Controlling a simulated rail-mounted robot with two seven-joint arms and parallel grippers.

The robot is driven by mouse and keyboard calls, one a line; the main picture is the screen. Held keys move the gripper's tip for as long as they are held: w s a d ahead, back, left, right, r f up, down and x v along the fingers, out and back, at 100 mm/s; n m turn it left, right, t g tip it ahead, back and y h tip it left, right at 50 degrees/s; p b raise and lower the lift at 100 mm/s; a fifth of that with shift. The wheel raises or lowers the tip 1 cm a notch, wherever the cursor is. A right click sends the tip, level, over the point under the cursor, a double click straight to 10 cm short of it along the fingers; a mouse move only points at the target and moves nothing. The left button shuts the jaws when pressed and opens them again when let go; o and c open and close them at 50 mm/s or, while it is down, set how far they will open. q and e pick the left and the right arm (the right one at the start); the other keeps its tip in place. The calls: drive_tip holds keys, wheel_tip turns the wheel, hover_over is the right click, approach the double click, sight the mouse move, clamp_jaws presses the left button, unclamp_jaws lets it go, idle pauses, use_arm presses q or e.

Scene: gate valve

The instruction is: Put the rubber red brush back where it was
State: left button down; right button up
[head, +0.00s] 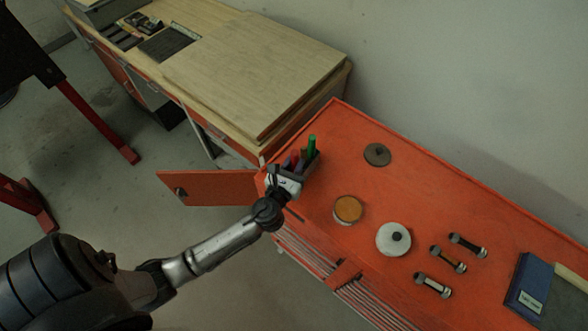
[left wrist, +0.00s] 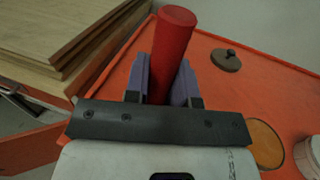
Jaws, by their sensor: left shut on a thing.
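The red brush (left wrist: 170,50) shows in the left wrist view as a thick red cylinder rising between the two purple finger pads of my left gripper (left wrist: 168,85). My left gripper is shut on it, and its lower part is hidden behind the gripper. In the head view my left gripper (head: 290,168) is at the left end of the red cabinet top, beside a dark holder (head: 313,161) with a green cylinder (head: 311,146) standing up in it. The gripper largely hides the brush and holder there, so I cannot tell whether the brush is inside the holder.
The red cabinet top (head: 412,185) carries a brown disc (head: 377,154), an orange-topped tin (head: 347,209), a white round lidded thing (head: 393,239), several small cylinders (head: 448,258) and a blue box (head: 528,284). A wooden workbench (head: 250,70) stands behind. A cabinet door (head: 208,187) hangs open.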

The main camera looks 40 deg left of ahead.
use_arm(q)
drive_tip(key=shift+f+b, duration=0.3)
drive_tip(key=shift+f, duration=1.05)
drive_tip(key=shift+f, duration=0.1)
drive_tip(key=shift+f, duration=0.1)
drive_tip(key=c, duration=1)
unclamp_jaws()
drive_tip(key=shift+o, duration=0.2)
